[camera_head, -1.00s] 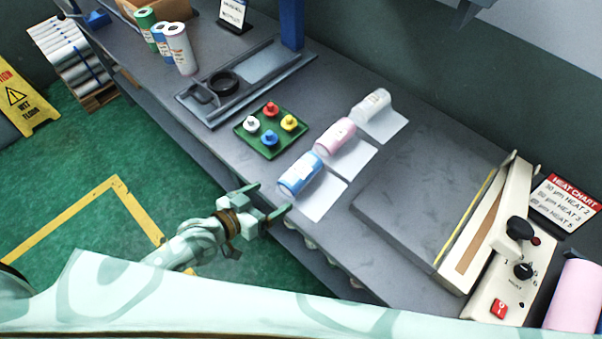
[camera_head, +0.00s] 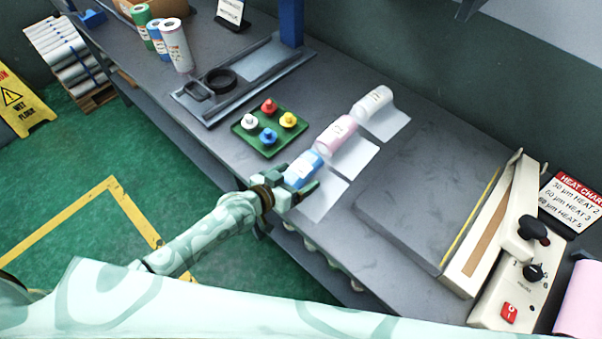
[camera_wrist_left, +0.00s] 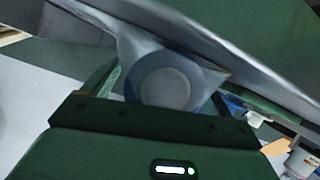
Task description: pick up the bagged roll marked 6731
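Three bagged rolls lie in a row on the bench: a blue one (camera_head: 304,168), a pink one (camera_head: 337,134) and a white one (camera_head: 373,102). Their labels are too small to read, so I cannot tell which is marked 6731. My left gripper (camera_head: 296,182) is open at the near end of the blue roll, one finger on each side. In the left wrist view the blue roll's round end (camera_wrist_left: 165,88), in clear film, sits between the fingers (camera_wrist_left: 163,92), with no firm grip visible. My right gripper is not in view.
A green tray (camera_head: 243,140) with several coloured knobs lies left of the rolls. A grey plate and sealer (camera_head: 480,235) stand to the right. Upright rolls (camera_head: 177,46) and a dark tray (camera_head: 196,107) are farther back. The bench edge is close below my gripper.

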